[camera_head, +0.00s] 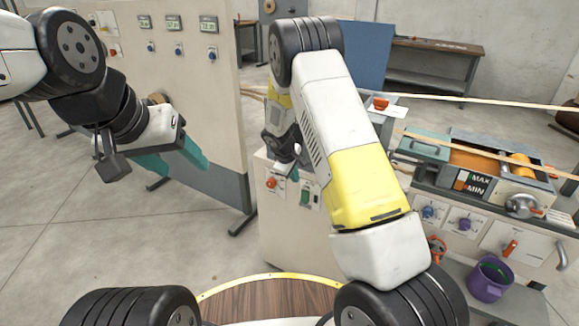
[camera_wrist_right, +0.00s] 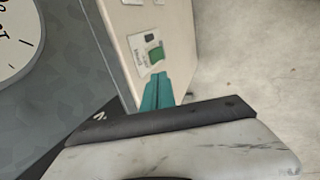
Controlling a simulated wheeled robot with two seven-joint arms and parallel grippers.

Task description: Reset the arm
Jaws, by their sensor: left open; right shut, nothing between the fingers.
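My right arm (camera_head: 345,150) reaches forward over the machine's light cabinet. My right gripper (camera_head: 292,172) is mostly hidden behind its own wrist in the head view, beside the cabinet's front controls. In the right wrist view the teal fingers (camera_wrist_right: 157,92) are shut together and empty. Their tips are close to a green switch (camera_wrist_right: 157,55) in the picture; I cannot tell whether they touch it. The green switch also shows in the head view (camera_head: 304,196). My left gripper (camera_head: 180,158) is open and empty, in front of the tall control panel at the left.
The tall panel (camera_head: 190,85) carries small displays and knobs. A red knob (camera_head: 271,183) is on the light cabinet. At the right stand a machine with an orange trough (camera_head: 473,160) and a purple bucket (camera_head: 489,280). The floor at the lower left is clear.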

